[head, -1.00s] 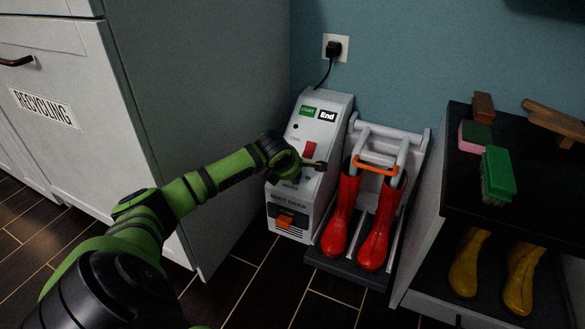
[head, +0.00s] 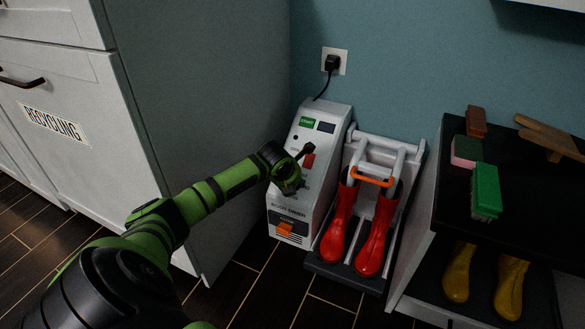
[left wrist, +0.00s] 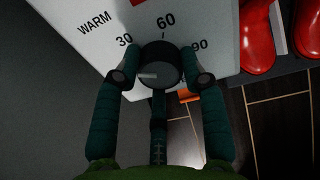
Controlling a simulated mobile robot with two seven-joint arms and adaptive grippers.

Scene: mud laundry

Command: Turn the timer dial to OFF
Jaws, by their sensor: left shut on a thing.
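The boot dryer (head: 318,128) is a pale grey machine with a sloped front against the wall. Its dark round timer dial (left wrist: 161,62) shows in the left wrist view, with 30, 60 and 90 printed around it. The dial's pale mark points left in that view, below the 30. No OFF label is visible. My left gripper (left wrist: 161,77) is shut on the dial, one finger on each side. In the head view my left gripper (head: 288,172) covers the dial. My right gripper is not in view.
Red boots (head: 372,235) stand on the rack right of the panel. A red switch (head: 308,161) sits above my gripper and an orange one (head: 285,229) low on the front. A white recycling cabinet (head: 85,80) stands left, a dark-topped bench (head: 450,200) right.

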